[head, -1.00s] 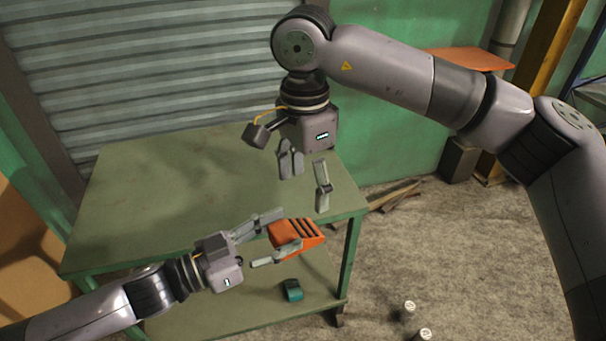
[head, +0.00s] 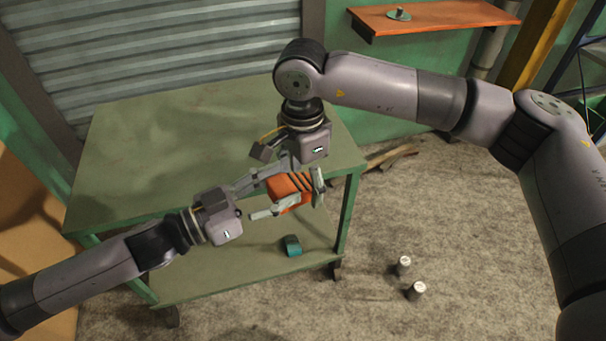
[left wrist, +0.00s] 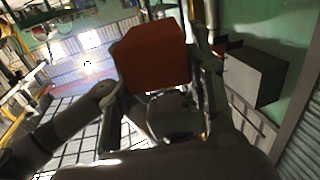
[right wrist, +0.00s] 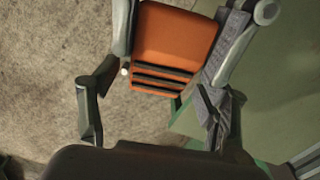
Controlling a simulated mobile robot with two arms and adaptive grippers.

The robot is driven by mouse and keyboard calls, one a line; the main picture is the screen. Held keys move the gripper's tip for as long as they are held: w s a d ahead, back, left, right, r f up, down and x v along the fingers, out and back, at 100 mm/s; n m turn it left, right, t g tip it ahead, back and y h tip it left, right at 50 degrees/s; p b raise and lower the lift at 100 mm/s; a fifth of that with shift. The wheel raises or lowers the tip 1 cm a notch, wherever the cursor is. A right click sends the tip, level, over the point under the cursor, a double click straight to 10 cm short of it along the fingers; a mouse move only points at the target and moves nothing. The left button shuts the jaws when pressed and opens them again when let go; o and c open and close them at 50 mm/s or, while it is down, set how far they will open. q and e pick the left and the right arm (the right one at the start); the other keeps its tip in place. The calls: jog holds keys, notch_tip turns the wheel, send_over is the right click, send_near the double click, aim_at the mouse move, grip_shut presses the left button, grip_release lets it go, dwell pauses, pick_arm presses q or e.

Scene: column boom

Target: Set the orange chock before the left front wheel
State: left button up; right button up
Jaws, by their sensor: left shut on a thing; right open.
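The orange chock (head: 287,188) is a block with dark ribs on one face. My left gripper (head: 270,197) is shut on it and holds it in the air in front of the green table. The chock fills the upper middle of the left wrist view (left wrist: 152,54). My right gripper (head: 304,178) is open and close above the chock, its fingers on either side of it. In the right wrist view the chock (right wrist: 172,42) lies between the right fingers; whether they touch it I cannot tell.
The green table (head: 150,155) has a bare top and a lower shelf with a small teal object (head: 292,245). Two small metal cylinders (head: 403,266) stand on the floor at the right. An orange wall shelf (head: 440,18) is at the back. The floor at right is mostly clear.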

jog(key=shift+c, duration=0.6)
jog(key=c, duration=1.2)
pick_arm(q)
jog(key=o, duration=1.3)
pick_arm(e)
jog(key=shift+c, duration=0.2)
pick_arm(q)
jog(key=shift+o, duration=0.2)
